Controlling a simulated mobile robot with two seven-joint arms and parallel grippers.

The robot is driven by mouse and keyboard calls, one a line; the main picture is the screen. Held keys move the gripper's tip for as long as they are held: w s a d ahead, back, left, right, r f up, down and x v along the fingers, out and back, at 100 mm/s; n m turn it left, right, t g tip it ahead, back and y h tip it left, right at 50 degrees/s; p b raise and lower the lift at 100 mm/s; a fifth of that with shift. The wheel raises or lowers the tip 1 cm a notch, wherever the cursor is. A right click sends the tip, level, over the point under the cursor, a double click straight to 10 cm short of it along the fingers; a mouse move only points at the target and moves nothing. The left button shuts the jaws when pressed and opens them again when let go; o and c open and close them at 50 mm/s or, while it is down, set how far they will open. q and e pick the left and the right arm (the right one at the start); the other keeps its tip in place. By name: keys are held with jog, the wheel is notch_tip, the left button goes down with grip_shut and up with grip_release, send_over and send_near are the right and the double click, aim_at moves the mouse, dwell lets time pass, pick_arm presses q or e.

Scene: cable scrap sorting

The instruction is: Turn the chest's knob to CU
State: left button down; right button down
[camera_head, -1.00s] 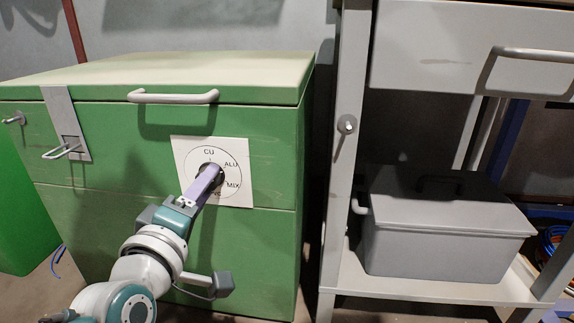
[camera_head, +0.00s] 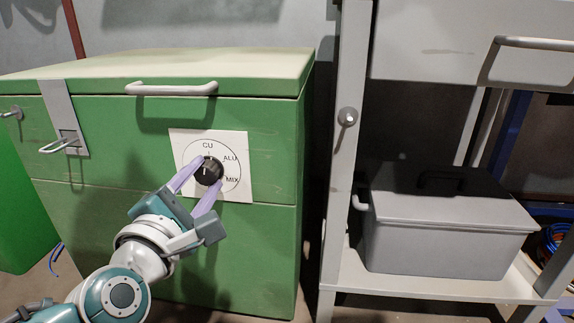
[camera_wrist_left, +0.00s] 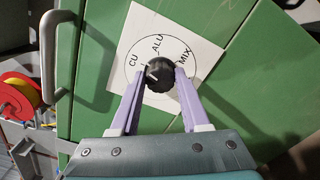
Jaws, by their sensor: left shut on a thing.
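The green chest (camera_head: 100,215) carries a white square dial plate (camera_head: 240,187) marked CU, ALU and MIX; a lower part is hidden by my gripper. The round black knob (camera_head: 209,171) sits in the dial's middle and also shows in the left wrist view (camera_wrist_left: 160,78). Its small white mark seems to point a little to the CU label's side away from ALU, but is too small to read exactly. My left gripper (camera_head: 195,181) is shut on the knob, one lilac finger on each side, as the left wrist view shows (camera_wrist_left: 159,84). My right gripper is not in view.
The chest's lid (camera_head: 170,68) is down, with a grey handle (camera_head: 170,89) above the dial. A latch (camera_head: 66,120) is at its left. A grey workbench frame (camera_head: 343,180) stands close on the right, with a grey lidded box (camera_head: 445,240) on its shelf.

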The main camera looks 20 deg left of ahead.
pick_arm(q)
jog(key=shift+n+b, duration=0.3)
jog(key=shift+n, duration=1.3)
jog(key=shift+c, duration=1.9)
grip_release()
jog(key=shift+s, duration=0.1)
jog(key=shift+s+r, duration=0.1)
jog(key=shift+s, duration=0.2)
jog(key=p+v, duration=0.3)
jog(key=v, duration=0.6)
jog(key=shift+d, duration=0.15)
